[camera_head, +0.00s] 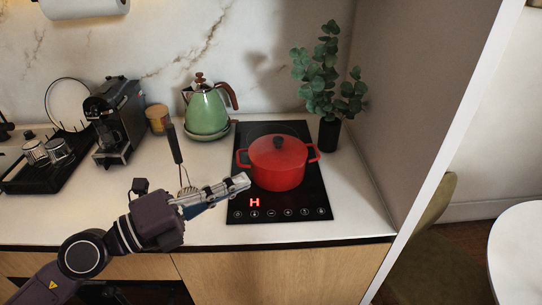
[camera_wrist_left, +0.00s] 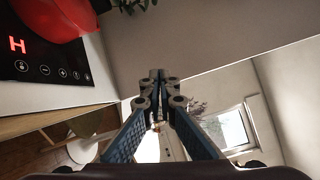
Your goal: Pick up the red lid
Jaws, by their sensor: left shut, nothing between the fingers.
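The red lid (camera_head: 278,150) with a dark knob sits on the red pot (camera_head: 277,177), which has two side handles. The pot stands on the black induction cooktop (camera_head: 305,203). My left gripper (camera_head: 243,181) is shut and empty. In the head view it is just left of the pot, over the cooktop's left edge; whether it touches the pot I cannot tell. In the left wrist view the fingers (camera_wrist_left: 158,76) are together, and part of the red pot (camera_wrist_left: 50,18) shows at the upper left. My right gripper is not in view.
A green kettle (camera_head: 207,109), a coffee machine (camera_head: 117,121) and a black tray with cups (camera_head: 40,171) stand to the left. A whisk (camera_head: 175,145) is behind my left arm. A potted plant (camera_head: 328,90) stands behind the pot, near the right side wall.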

